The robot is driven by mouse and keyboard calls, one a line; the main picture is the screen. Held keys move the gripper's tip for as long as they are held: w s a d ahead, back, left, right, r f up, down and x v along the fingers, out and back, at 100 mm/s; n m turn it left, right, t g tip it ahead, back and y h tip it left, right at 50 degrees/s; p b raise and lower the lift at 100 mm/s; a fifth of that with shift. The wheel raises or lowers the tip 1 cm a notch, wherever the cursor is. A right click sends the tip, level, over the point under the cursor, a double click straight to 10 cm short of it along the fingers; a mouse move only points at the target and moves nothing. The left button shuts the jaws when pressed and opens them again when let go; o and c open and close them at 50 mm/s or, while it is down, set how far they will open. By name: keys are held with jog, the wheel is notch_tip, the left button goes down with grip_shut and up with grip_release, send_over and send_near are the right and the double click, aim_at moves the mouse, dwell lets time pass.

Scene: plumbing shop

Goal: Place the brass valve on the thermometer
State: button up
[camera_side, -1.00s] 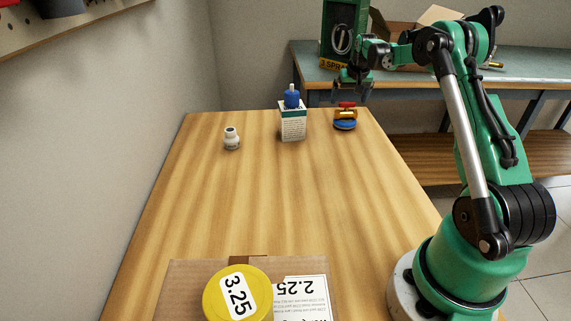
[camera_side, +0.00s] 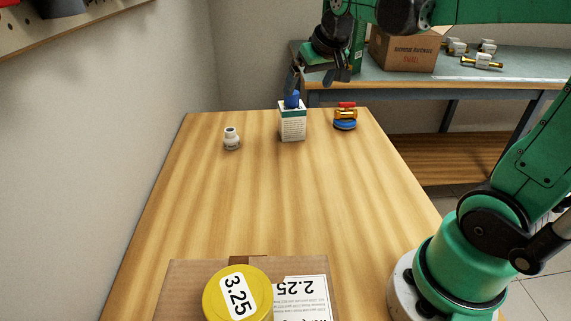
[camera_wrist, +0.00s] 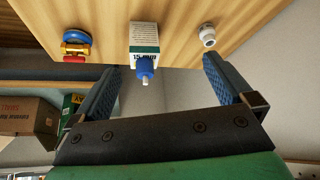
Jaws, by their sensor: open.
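The brass valve (camera_side: 346,113), with a red handle, sits on top of a round blue-rimmed piece (camera_side: 345,125), seemingly the thermometer, near the table's far right corner. The dial face is hidden, so I cannot confirm what it is. Both also show in the wrist view, the valve (camera_wrist: 75,48) touching the blue piece (camera_wrist: 77,37). My gripper (camera_side: 317,80) is open and empty, raised above the far end of the table. In the wrist view its two blue-padded fingers (camera_wrist: 160,75) stand wide apart, with the valve outside them on the left.
A white-and-green box (camera_side: 292,124) with a blue, white-tipped part (camera_side: 291,100) on it stands left of the valve. A white fitting (camera_side: 231,138) stands further left. A cardboard box and yellow tape roll (camera_side: 238,293) fill the near end. The table's middle is clear.

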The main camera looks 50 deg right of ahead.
jog(key=s+a+f+n+y, duration=0.1)
jog(key=s+a+f+n, duration=0.1)
jog(key=s+a, duration=0.2)
jog(key=s+a+f+n+t+y, duration=0.1)
jog(key=s+a+f+n, duration=0.1)
jog(key=a, duration=0.6)
jog(key=shift+s+a+f+t, duration=0.3)
jog(key=shift+s+f, duration=0.3)
jog(key=shift+s, duration=0.35)
jog(key=shift+d, duration=0.1)
